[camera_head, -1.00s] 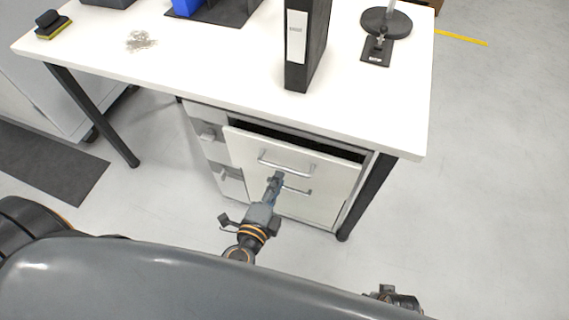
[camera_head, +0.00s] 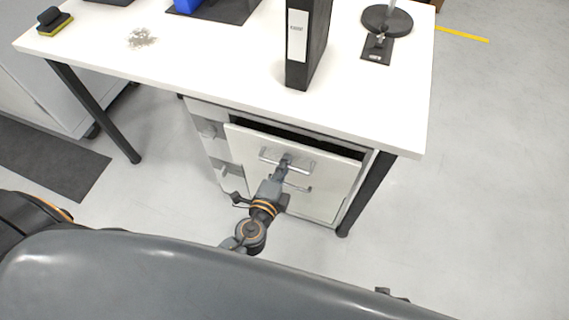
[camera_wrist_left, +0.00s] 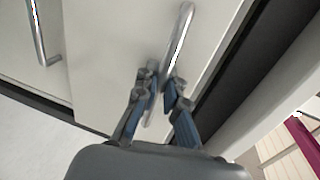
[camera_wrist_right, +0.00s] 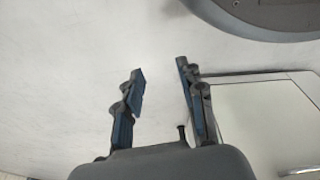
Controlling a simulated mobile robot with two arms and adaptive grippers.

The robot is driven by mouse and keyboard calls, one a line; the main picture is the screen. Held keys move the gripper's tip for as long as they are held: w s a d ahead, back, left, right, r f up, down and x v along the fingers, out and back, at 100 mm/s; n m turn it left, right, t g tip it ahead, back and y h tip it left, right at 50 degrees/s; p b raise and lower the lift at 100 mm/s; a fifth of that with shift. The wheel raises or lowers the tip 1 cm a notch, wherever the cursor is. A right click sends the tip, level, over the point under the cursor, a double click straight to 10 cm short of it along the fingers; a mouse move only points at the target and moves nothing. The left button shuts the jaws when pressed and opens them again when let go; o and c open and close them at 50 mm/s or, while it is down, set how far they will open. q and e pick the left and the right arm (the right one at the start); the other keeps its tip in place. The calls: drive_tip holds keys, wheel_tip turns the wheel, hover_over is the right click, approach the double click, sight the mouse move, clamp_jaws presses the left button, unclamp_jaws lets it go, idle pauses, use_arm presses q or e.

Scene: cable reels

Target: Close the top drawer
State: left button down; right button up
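The top drawer (camera_head: 335,170) of the white cabinet under the desk stands partly open, with a dark gap above its front panel. Its metal bar handle (camera_head: 305,167) runs across the front; it also shows in the left wrist view (camera_wrist_left: 180,38). My left gripper (camera_head: 284,160) is at this handle. In the left wrist view its fingers (camera_wrist_left: 161,82) are drawn in on both sides of the bar and appear closed on it. My right gripper (camera_wrist_right: 160,70) is open and empty, away from the drawer; the head view barely shows it at the bottom edge.
The white desk (camera_head: 215,70) overhangs the cabinet, with a black leg (camera_head: 367,195) just right of the drawer. A lower handle (camera_wrist_left: 42,30) lies below the top one. A black binder (camera_head: 307,45) and a stand (camera_head: 387,20) are on the desk. Floor at right is clear.

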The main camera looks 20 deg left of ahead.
sight(290, 152)
use_arm(q)
drive_tip(key=w, duration=0.4)
drive_tip(key=shift+w, duration=0.2)
drive_tip(key=c, duration=1.7)
unclamp_jaws()
use_arm(e)
drive_tip(key=shift+s+f, duration=0.25)
drive_tip(key=shift+f, duration=0.05)
